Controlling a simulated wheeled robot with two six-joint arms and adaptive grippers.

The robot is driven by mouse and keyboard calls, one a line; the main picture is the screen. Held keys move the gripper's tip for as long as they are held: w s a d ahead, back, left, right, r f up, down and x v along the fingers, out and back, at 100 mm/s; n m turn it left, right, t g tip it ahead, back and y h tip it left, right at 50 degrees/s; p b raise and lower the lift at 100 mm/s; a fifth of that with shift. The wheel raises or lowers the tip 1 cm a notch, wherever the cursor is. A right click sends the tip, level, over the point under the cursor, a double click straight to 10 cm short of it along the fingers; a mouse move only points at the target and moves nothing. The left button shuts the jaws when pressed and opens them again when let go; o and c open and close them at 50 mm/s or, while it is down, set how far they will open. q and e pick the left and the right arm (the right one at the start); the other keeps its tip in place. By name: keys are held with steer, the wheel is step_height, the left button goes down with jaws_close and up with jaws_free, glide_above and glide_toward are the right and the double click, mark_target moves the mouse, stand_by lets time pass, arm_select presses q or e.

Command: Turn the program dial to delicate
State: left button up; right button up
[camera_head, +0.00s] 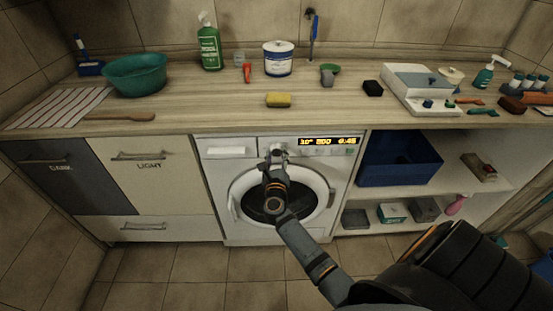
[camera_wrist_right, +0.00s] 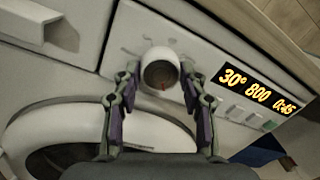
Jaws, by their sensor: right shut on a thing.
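The white washing machine (camera_head: 225,172) stands under the counter, with its round door below the control panel. In the head view my right gripper (camera_head: 277,158) hides most of the dial. The lit display (camera_wrist_right: 258,88) reads 30°, 800 and 0:45. My left gripper is not in view.
Buttons (camera_wrist_right: 235,113) sit below the display. The detergent drawer (camera_head: 230,152) is at the panel's left. A yellow sponge (camera_head: 278,100) lies on the counter above. A blue bin (camera_head: 400,165) stands on the shelf to the right. The floor before the machine is clear.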

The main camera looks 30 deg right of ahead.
steer(key=m+b, duration=0.1)
steer(key=m, duration=0.2)
steer(key=shift+f+m, duration=0.15)
steer(key=shift+m, duration=0.25)
steer(key=shift+m+b, duration=0.9)
steer(key=shift+m, duration=0.8)
steer(key=o, duration=1.2)
steer(key=shift+r, duration=0.2)
steer(key=shift+c, duration=0.2)
steer(key=v, duration=0.7)
steer(key=shift+s+a, duration=0.2)
steer(key=shift+a, duration=0.05)
steer(key=shift+r, duration=0.1)
